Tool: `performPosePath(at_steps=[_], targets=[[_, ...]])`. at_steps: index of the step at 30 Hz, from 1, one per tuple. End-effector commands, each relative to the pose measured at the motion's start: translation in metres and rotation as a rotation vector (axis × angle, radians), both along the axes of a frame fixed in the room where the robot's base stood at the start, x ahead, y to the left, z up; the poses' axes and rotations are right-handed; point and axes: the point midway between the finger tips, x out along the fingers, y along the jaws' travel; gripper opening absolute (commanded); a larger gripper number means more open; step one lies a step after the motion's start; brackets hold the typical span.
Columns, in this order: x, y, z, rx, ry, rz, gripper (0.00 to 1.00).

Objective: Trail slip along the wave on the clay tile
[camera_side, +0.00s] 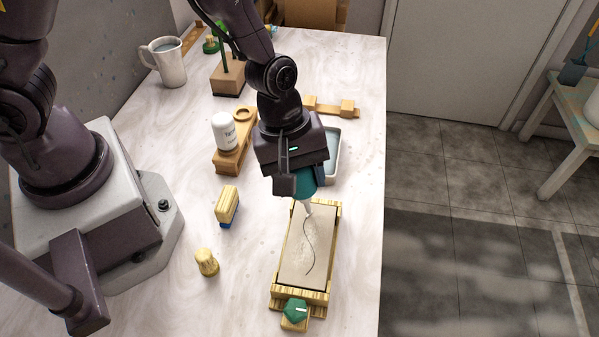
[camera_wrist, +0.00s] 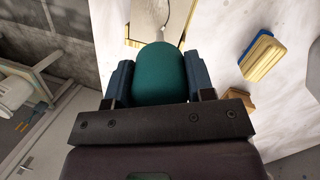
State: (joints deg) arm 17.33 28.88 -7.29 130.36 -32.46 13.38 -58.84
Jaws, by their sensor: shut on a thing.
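My gripper (camera_side: 306,182) is shut on a teal slip bulb (camera_side: 305,186) with a pale nozzle pointing down. In the wrist view the teal bulb (camera_wrist: 160,72) sits between both fingers. The clay tile (camera_side: 298,250) is a beige slab in a wooden frame on the table. A thin dark wavy line (camera_side: 311,240) runs along the tile. The nozzle tip is at the tile's far end, near the top of the wave; I cannot tell whether it touches. In the wrist view the bulb hides most of the tile.
A white bottle (camera_side: 224,131) stands on a wooden holder, with a white-rimmed tray (camera_side: 334,160) behind my gripper. A wood-and-blue block (camera_side: 227,205) and a wooden knob (camera_side: 206,262) lie left of the tile. A green knob (camera_side: 296,309) sits at its near end. A mug (camera_side: 168,62) stands far left.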

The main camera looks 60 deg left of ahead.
Motion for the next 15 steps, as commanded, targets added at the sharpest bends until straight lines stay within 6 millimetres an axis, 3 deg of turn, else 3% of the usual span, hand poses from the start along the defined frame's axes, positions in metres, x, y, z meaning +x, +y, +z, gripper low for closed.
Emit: performPosePath(at_steps=[15], targets=[[0.0003,-0.0002,-0.0046,0.0,-0.001,0.0,0.21]])
